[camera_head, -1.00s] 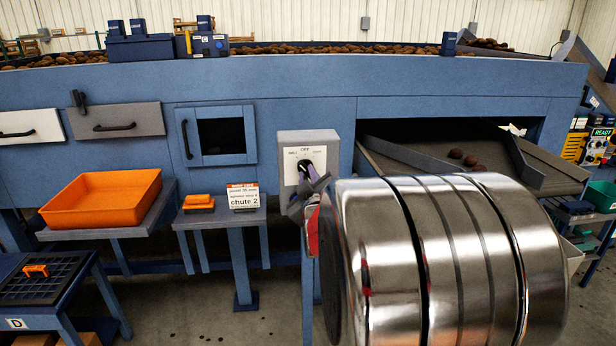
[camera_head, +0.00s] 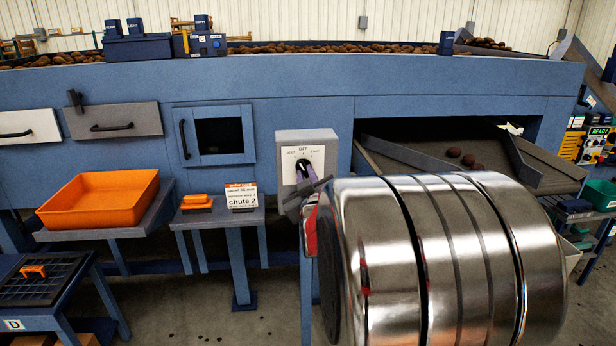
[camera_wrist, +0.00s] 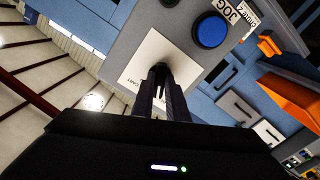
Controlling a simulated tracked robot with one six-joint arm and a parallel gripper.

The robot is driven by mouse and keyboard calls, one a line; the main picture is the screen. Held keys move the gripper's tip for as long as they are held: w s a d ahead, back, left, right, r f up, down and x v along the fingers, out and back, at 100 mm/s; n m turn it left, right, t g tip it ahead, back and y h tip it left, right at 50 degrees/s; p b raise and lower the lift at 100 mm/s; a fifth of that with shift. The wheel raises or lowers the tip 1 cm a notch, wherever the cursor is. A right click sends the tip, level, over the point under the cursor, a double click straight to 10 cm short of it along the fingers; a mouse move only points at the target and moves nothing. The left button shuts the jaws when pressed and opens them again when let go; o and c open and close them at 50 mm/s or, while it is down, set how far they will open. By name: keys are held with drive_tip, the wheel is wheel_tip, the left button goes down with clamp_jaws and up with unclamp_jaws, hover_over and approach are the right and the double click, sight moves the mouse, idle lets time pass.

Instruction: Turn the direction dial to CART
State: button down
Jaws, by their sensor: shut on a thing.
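The direction dial (camera_wrist: 160,68) is a small dark knob on a white label plate (camera_head: 303,154) on the front of a grey control box (camera_head: 306,136). Which mark the dial points to cannot be told.
A blue button (camera_wrist: 211,30) marked JOG sits on the same box. An orange tray (camera_head: 98,203) and a chute 2 sign (camera_head: 241,196) stand on small tables at left. A chute with several potatoes (camera_head: 467,158) opens at right. My large shiny arm link fills the lower right.

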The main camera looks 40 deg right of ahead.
drive_tip(key=m, duration=1.3)
drive_tip(key=shift+m, duration=0.4)
drive_tip(key=c, duration=1.7)
unclamp_jaws()
drive_tip(key=shift+c, duration=0.2)
drive_tip(key=shift+a, duration=0.1)
